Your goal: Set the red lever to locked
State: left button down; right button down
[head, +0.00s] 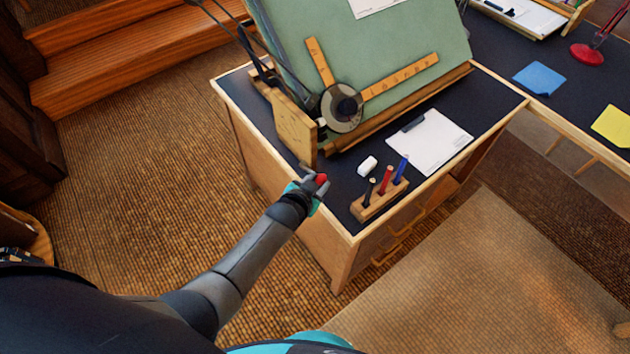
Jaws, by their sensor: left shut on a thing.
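The red lever shows only as a small red knob (321,178) at the left side of the drafting board stand, low by the desk edge. My left gripper (316,183) is shut on this knob, and its fingers hide part of it. The lever's shaft, pivot and any locked marking cannot be made out. The wooden side bracket (294,128) of the stand is just above the gripper. The green drafting board (365,55) is tilted up behind it. My right gripper is not in view.
A wooden pen holder (374,203) with several pens stands right of my gripper, near a white eraser (367,163) and a clipboard (429,141). The drafting arm's round head (341,108) sits on the board. Open carpet (150,180) lies to the left.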

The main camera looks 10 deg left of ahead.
pick_arm(q)
jog(key=shift+s+d+f, duration=0.45)
jog(key=shift+s+f, duration=0.05)
jog(key=shift+f, duration=0.15)
jog(key=c, duration=0.9)
grip_release()
jog(key=o, duration=0.4)
jog(key=shift+w, duration=0.2)
jog(key=shift+w+r, duration=0.15)
jog(key=shift+s+a+r+p, duration=0.15)
jog(key=shift+s+r+p, duration=0.2)
jog(key=p+v, duration=0.4)
jog(key=v, duration=1)
jog(key=shift+s+a+p, duration=0.1)
jog(key=shift+s+p, duration=0.1)
jog(key=shift+p, duration=0.1)
